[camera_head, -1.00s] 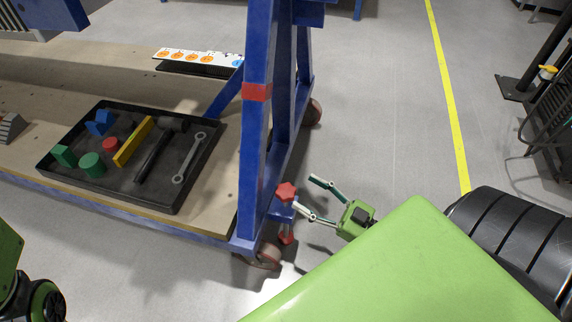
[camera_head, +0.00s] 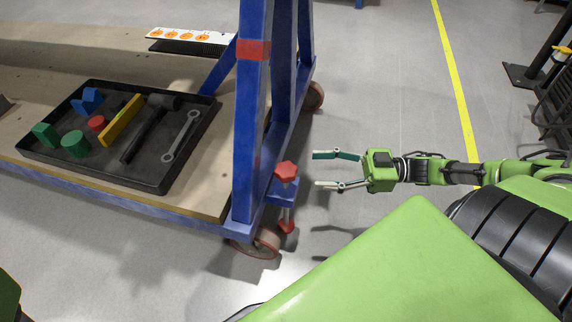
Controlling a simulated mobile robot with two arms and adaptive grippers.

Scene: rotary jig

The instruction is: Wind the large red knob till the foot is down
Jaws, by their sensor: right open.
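The large red knob (camera_head: 287,171) is star-shaped and sits on top of a vertical screw at the blue bracket (camera_head: 282,192) on the frame's corner. Below it is the red foot (camera_head: 287,227), near the floor; I cannot tell whether it touches. My right gripper (camera_head: 326,170) is open and empty, to the right of the knob and apart from it, with its fingers pointing left toward it. My left gripper is not in view.
A blue wheeled frame (camera_head: 252,120) carries a wooden deck (camera_head: 205,190). A black tray (camera_head: 110,177) on it holds blocks, a hammer and a wrench. A caster (camera_head: 258,243) stands beside the foot.

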